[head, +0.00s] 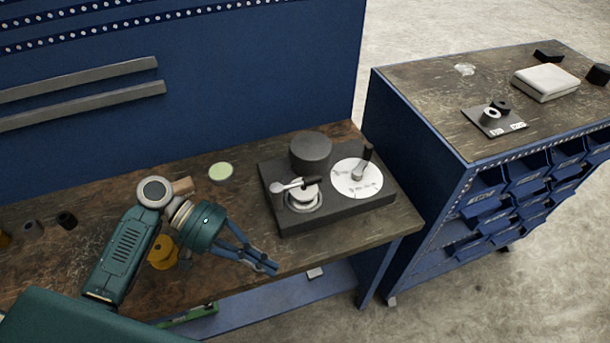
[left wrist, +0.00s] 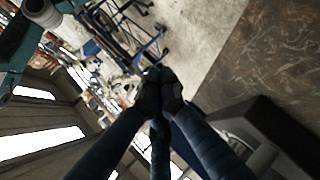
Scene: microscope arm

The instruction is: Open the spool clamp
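A dark machine base (head: 340,212) sits on the workbench. It carries a silver round part with a lever (head: 296,186) that has a black grip, a dark cylinder (head: 311,152) behind, and a white dial (head: 357,179) with a dark handle. I take the levered part for the spool clamp, but cannot tell if it is open. My left gripper (head: 264,267) is in front and left of the base, near the bench's front edge, apart from it. Its fingers meet at the tips in the left wrist view (left wrist: 158,92), with nothing seen between them. My right gripper is out of view.
A pale green round dish (head: 221,171) and a yellow object (head: 163,252) are on the wooden bench (head: 105,200), near my left arm. Small dark cylinders stand at the bench's left. A blue drawer cabinet (head: 480,190) stands to the right, beyond a gap.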

